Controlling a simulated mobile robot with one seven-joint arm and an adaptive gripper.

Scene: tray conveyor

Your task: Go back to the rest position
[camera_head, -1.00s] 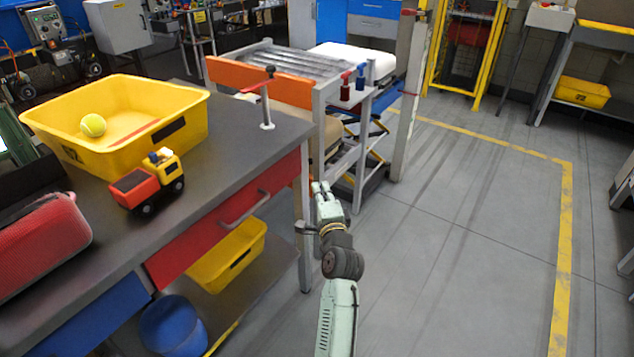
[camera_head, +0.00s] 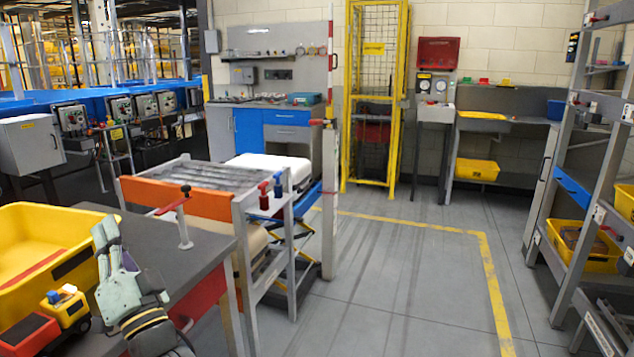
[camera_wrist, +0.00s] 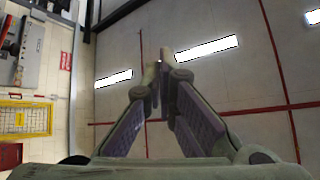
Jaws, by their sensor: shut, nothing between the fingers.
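My gripper (camera_head: 106,232) is at the lower left of the head view, pointing up, with its fingers together and nothing between them. It appears in front of the table's right part, just right of the yellow bin (camera_head: 85,262) and the toy truck (camera_head: 70,310). I cannot tell its exact height above the table. In the wrist view the fingertips (camera_wrist: 158,72) meet, and the ceiling with its lamps lies beyond them.
Open floor (camera_head: 400,290) with a yellow line lies to the right, and a shelf rack (camera_head: 575,200) stands at the far right.

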